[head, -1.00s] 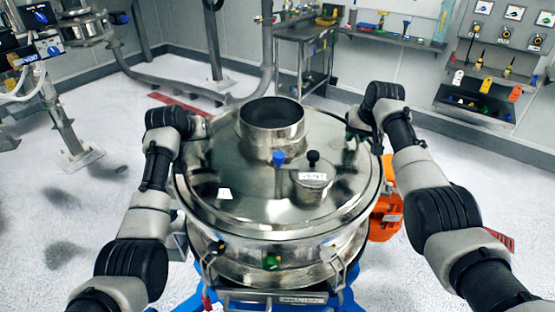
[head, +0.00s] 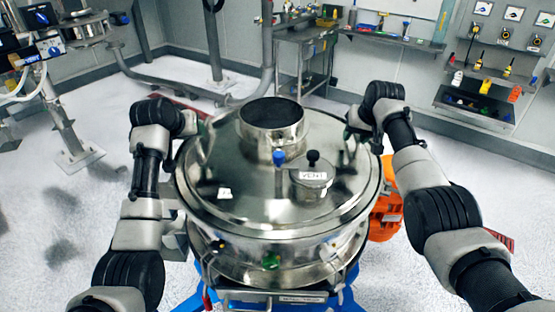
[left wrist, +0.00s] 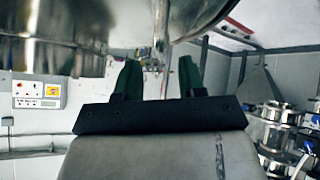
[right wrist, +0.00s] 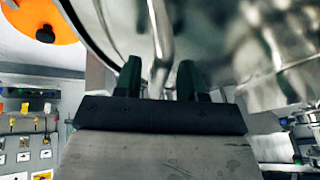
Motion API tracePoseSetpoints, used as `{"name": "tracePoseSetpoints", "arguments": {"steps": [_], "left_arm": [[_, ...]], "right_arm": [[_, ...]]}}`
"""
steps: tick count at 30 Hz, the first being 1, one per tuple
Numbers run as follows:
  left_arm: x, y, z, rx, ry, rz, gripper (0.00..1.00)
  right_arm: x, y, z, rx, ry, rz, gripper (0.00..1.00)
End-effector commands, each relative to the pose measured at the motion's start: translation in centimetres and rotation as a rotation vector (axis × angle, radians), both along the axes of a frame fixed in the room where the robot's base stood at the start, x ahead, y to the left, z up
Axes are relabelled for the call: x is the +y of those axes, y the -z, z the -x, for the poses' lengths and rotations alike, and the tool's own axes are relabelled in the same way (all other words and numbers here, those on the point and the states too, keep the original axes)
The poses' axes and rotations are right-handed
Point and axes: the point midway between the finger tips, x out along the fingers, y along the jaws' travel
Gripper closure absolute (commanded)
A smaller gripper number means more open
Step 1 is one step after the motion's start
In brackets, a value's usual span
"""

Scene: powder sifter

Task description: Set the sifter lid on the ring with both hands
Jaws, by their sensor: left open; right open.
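The shiny steel sifter lid (head: 230,205), with a wide spout and a small vent cap, lies level over the steel ring (head: 300,268) in the head view. I cannot tell whether any gap remains between them. My right gripper (head: 352,128) is at the lid's far right edge; in the right wrist view the open fingers (right wrist: 160,82) stand either side of a bent metal handle (right wrist: 160,40). My left gripper (head: 203,124) is at the lid's far left edge, mostly hidden by its wrist. In the left wrist view its fingers (left wrist: 158,76) are open, with a metal bar between or beyond them.
An orange unit (head: 386,212) sits beside the sifter on the right, and a blue base (head: 350,298) shows below. A steel cart (head: 303,45) and a wall shelf (head: 395,38) stand behind. The floor on the left is mostly free.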

Motion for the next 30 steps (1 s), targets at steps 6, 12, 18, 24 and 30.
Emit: {"name": "tracePoseSetpoints", "arguments": {"steps": [6,12,18,24,30], "left_arm": [[0.7,-2.8,2.9,-0.002,-0.001,-0.001,0.6],[1.1,-4.5,4.5,-0.001,0.0,0.0,0.6],[1.2,-4.9,4.9,0.002,0.0,0.001,0.6],[1.2,-4.9,4.9,0.002,0.0,0.001,0.6],[1.2,-4.8,4.9,0.002,0.0,0.001,0.6]], "right_arm": [[0.0,0.0,0.0,0.0,0.0,0.0,0.6],[0.0,0.0,0.0,0.0,0.0,0.0,0.6],[-0.1,-0.7,0.2,-0.002,0.0,0.0,0.6],[-0.6,-3.4,1.3,-0.006,0.0,0.001,0.6],[-1.3,-7.3,3.1,-0.005,0.001,0.0,0.6]]}}
